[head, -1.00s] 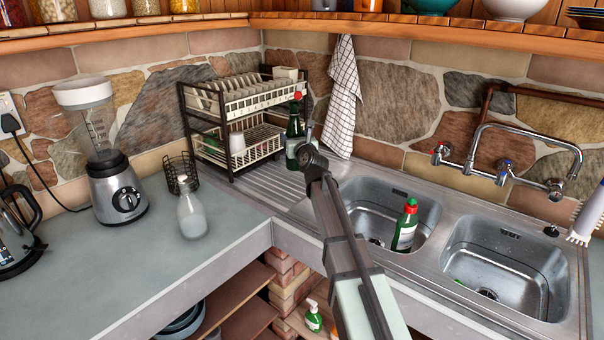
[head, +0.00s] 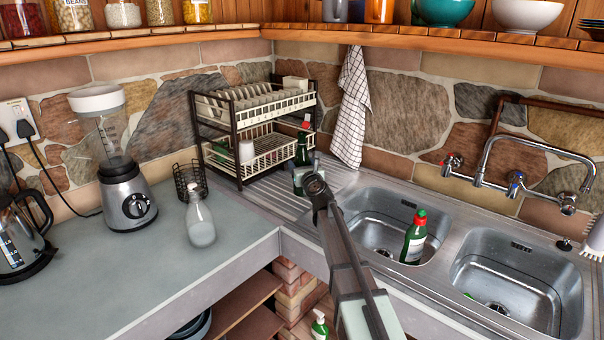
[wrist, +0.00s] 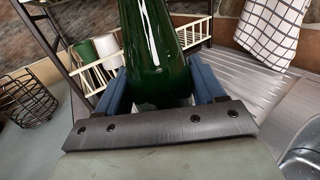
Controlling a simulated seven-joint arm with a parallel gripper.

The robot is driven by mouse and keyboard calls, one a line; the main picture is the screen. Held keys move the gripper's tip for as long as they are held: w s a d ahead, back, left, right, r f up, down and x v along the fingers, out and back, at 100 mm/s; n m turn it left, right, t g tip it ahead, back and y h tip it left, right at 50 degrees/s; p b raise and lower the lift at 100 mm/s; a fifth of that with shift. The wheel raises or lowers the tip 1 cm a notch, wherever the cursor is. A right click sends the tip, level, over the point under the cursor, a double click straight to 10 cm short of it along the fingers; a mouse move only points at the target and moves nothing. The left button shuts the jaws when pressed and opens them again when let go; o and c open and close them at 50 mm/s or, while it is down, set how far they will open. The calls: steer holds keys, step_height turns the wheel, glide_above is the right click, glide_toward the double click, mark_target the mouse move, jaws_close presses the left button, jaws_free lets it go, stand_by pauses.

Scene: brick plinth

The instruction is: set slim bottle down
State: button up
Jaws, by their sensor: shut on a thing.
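The slim bottle is dark green glass with a red cap (head: 301,154). It stands upright at the right end of the dish rack, over the ribbed drainboard (head: 332,186). In the wrist view the bottle (wrist: 155,50) sits between the two blue fingers of my gripper (wrist: 158,88), which is shut on it. In the head view my gripper (head: 303,176) is at the bottle's lower part, partly behind my wrist. The bottle's base is hidden by my gripper, so I cannot tell whether it touches the drainboard.
The two-tier dish rack (head: 238,174) stands close on the left. A checked towel (head: 352,105) hangs behind. The left sink basin (head: 375,228), holding another green bottle (head: 414,238), lies to the right. A clear bottle (head: 200,222) and blender (head: 127,200) stand on the left counter.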

steer(key=shift+f, duration=1.4)
steer(key=shift+f, duration=0.15)
steer(key=o, duration=1.4)
steer(key=shift+o, duration=0.2)
steer(key=shift+r, duration=0.2)
steer(key=s+d, duration=0.2)
steer(key=s, duration=0.9)
steer(key=shift+s+d, duration=0.15)
steer(key=shift+s, duration=0.25)
